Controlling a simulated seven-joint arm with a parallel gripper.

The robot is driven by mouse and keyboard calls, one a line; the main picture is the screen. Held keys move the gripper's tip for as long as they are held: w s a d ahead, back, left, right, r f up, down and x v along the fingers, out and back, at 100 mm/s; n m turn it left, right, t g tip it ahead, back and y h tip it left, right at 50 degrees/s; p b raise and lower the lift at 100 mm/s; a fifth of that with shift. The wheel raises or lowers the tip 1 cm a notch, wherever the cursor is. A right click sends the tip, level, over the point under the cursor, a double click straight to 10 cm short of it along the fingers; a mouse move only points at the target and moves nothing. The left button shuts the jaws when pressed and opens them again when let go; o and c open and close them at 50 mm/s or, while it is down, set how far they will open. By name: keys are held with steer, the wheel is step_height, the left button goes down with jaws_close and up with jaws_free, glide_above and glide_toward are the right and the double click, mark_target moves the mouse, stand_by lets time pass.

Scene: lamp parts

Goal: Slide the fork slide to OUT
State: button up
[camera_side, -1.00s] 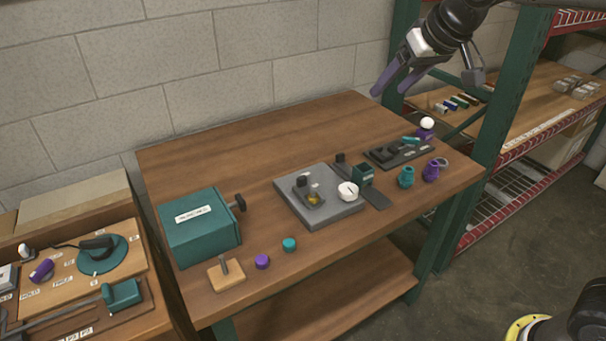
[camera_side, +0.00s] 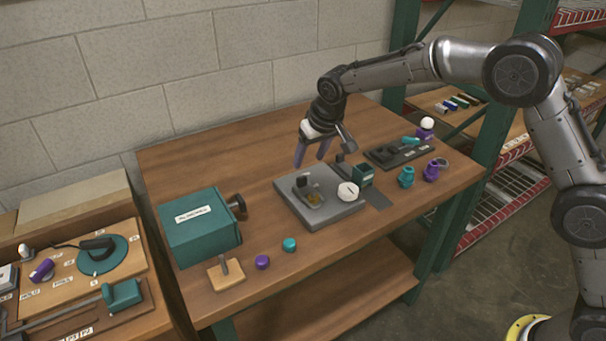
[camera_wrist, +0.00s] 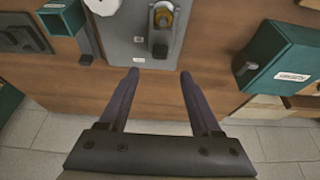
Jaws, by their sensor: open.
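A green block (camera_side: 363,175) sits across a dark flat bar (camera_side: 376,198) at the right edge of a grey plate (camera_side: 330,213). This looks like the fork slide, but I cannot read an OUT mark on it. In the wrist view the green block (camera_wrist: 62,18) and dark bar (camera_wrist: 86,42) are at the upper left, and the grey plate (camera_wrist: 123,40) is at top centre. My gripper (camera_side: 311,161) is open and empty, above the table at the plate's back edge. In the wrist view my gripper (camera_wrist: 160,71) has its fingers apart, left of them the bar.
On the plate are a white round knob (camera_side: 348,192) and a dark fixture with a yellow part (camera_side: 314,199). A green box (camera_side: 200,228) stands at left. A black tray (camera_side: 397,154) and teal and purple parts lie at right. The table's back left is clear.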

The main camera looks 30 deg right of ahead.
mark_target(302, 177)
steer(key=x, duration=0.8)
steer(key=shift+w+f, duration=0.15)
steer(key=shift+f, duration=0.05)
jaws_close()
stand_by(1.1)
